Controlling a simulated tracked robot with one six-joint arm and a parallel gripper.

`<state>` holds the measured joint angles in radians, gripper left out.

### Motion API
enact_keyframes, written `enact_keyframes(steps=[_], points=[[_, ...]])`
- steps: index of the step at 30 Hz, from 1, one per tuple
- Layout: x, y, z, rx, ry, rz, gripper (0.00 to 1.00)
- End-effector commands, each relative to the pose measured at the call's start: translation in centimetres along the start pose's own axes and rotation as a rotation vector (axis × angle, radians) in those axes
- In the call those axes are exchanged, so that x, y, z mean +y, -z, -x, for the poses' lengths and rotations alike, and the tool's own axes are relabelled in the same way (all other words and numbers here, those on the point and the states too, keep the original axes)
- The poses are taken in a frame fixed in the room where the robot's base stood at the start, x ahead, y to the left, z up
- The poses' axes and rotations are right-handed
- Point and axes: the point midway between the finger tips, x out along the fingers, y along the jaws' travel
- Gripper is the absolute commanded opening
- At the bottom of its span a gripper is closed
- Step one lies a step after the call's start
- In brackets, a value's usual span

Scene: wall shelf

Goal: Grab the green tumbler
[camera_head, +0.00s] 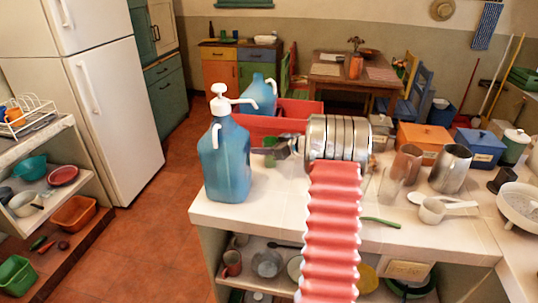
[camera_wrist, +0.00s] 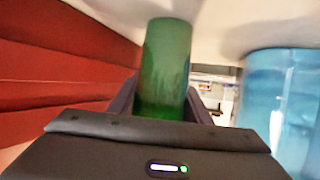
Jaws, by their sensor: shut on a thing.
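The green tumbler (camera_wrist: 167,62) stands out between the two dark fingers of my gripper (camera_wrist: 161,104) in the wrist view, with a finger against each side. In the head view only a small part of the tumbler (camera_head: 270,158) shows at the tip of my gripper (camera_head: 279,147), left of my metal wrist. My gripper is shut on the tumbler. In the wrist view the tumbler's far end is close to the white worktop; I cannot tell whether it touches. The part behind the gripper body is hidden.
A blue pump jug (camera_head: 226,160) stands just left of my gripper, and a second blue jug (camera_head: 262,92) is behind. A red crate (camera_head: 275,123) is right behind the tumbler. Metal cups (camera_head: 451,168), an orange box (camera_head: 423,140) and a blue box (camera_head: 478,147) stand to the right.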

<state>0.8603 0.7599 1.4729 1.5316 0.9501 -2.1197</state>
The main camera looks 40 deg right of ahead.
Motion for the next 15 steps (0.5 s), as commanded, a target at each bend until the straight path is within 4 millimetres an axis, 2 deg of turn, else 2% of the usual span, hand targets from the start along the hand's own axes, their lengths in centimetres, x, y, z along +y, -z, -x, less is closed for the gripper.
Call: enact_keyframes(steps=[8,15], points=[[0.0,0.8,0.2,0.002,0.0,0.002,0.18],[0.0,3.9,1.5,0.003,-0.001,0.005,0.18]])
